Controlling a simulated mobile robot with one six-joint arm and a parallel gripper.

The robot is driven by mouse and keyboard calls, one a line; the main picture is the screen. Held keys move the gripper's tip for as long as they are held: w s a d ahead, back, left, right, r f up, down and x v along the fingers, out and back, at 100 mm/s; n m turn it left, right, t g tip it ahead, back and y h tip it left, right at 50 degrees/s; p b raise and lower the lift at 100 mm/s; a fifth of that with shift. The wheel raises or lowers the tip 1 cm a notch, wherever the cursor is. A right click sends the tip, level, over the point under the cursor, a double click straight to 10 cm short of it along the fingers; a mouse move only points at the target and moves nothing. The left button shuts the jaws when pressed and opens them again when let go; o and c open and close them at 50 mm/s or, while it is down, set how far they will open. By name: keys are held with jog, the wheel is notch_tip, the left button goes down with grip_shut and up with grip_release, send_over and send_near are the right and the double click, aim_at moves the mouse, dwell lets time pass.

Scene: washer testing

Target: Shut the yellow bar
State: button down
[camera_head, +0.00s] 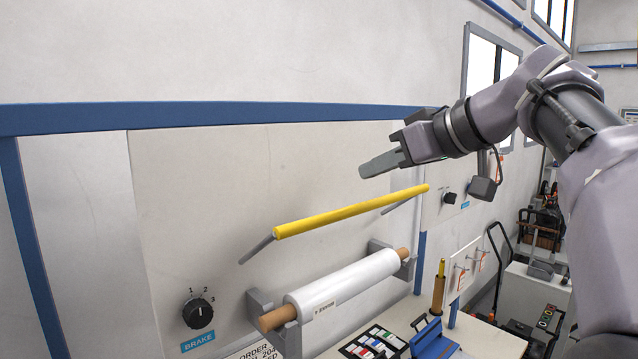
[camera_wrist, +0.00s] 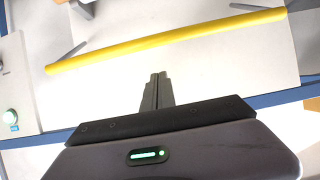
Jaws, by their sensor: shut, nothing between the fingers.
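The yellow bar (camera_head: 350,212) is a long bar held out from the grey wall panel by two grey arms, above a white roll. It also spans the upper part of the wrist view (camera_wrist: 165,42). My gripper (camera_head: 380,166) is shut and empty, with its fingers pressed together. In the head view it appears above the bar, nearer its right end. In the wrist view the fingertips (camera_wrist: 158,76) point toward the middle of the bar, with a visible gap between them.
The white roll (camera_head: 345,282) sits on brackets below the bar. A brake knob (camera_head: 198,313) is at lower left. A black knob (camera_head: 449,198) is right of the panel. A tray of small coloured items (camera_head: 372,345) stands below. A blue frame (camera_head: 200,115) edges the panel.

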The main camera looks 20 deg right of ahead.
jog(key=f, duration=0.1)
jog(key=s+f, duration=0.1)
jog(key=f, duration=0.1)
jog(key=shift+d, duration=0.1)
jog(key=shift+w, duration=0.1)
jog(key=s+d+f+t+y+b, duration=0.1)
jog(key=f+t+b, duration=0.3)
jog(key=b, duration=1.6)
jog(key=s+f+t+y+b, duration=0.2)
jog(key=f+b, duration=0.8)
jog(key=b, duration=1)
jog(key=s+t, duration=0.1)
jog(key=t, duration=0.1)
jog(key=shift+s+d+f+t+b, duration=0.3)
jog(key=shift+d+b, duration=0.05)
